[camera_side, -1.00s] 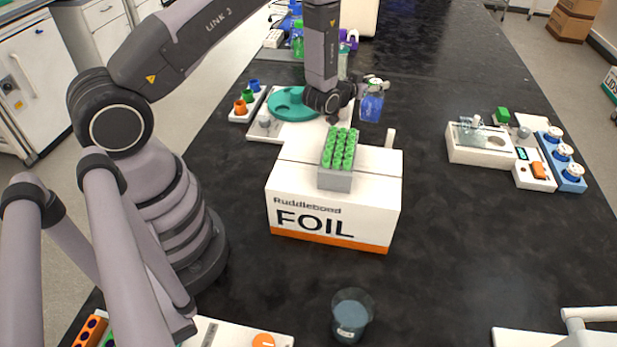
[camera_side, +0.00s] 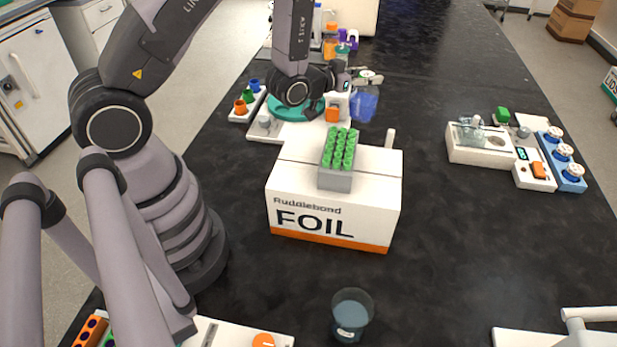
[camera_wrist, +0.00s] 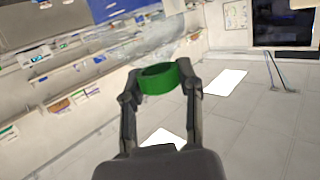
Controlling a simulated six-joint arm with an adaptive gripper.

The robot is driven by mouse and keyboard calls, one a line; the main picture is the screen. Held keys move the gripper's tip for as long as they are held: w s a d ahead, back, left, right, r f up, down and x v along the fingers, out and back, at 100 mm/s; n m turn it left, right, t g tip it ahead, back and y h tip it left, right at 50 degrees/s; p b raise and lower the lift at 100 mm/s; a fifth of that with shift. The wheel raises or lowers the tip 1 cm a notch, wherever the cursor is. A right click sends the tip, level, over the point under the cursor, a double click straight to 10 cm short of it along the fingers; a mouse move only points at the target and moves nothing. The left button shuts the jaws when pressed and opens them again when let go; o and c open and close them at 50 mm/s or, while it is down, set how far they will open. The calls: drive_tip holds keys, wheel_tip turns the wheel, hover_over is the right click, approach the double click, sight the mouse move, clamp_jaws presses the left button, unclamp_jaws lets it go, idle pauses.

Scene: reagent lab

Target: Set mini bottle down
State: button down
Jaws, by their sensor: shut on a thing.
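My gripper (camera_wrist: 160,84) is shut on a green ring-shaped part (camera_wrist: 158,80) in the wrist view, with a blurred clear glass body beyond it. I take this to be the mini bottle. In the side view, a small clear bottle with blue contents (camera_side: 363,106) appears tilted and blurred just right of my wrist, behind the foil box. My fingers are small and partly hidden there, so their hold on it does not show clearly. I cannot tell whether the bottle touches the bench.
A foil box (camera_side: 331,218) with a green-capped vial rack (camera_side: 336,182) stands in front. A teal round plate (camera_side: 280,108) and a white-and-orange device (camera_side: 333,114) are close by. A beaker (camera_side: 351,312) stands at the front.

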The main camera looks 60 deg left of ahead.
drive_tip(key=s+a+f+n+g+y, duration=0.1)
drive_tip(key=s+a+n+g+y, duration=0.2)
drive_tip(key=a, duration=0.4)
drive_tip(key=s+a+n+g+y, duration=0.1)
drive_tip(key=a+n+g+y, duration=0.2)
drive_tip(key=a+n+y, duration=0.3)
drive_tip(key=s+a+f+n+g+y, duration=0.1)
drive_tip(key=s+a+n+g+y, duration=0.2)
drive_tip(key=a, duration=0.5)
drive_tip(key=s+a+f+n+g+h, duration=0.1)
drive_tip(key=s+f+n+g, duration=0.2)
drive_tip(key=s+n+g, duration=0.5)
drive_tip(key=s+a+f+n+g+h, duration=0.1)
drive_tip(key=s+f+n+g, duration=0.1)
drive_tip(key=s+n+g, duration=0.65)
wheel_tip(320, 180, down, 7)
drive_tip(key=m+g, duration=0.1)
drive_tip(key=shift+s+r+m, duration=0.15)
drive_tip(key=shift+r+m, duration=0.05)
drive_tip(key=shift+m, duration=0.15)
drive_tip(key=shift+d+f+g, duration=0.1)
drive_tip(key=shift+f+g, duration=0.15)
drive_tip(key=shift+f, duration=0.4)
drive_tip(key=c, duration=0.6)
unclamp_jaws()
drive_tip(key=shift+c, duration=0.2)
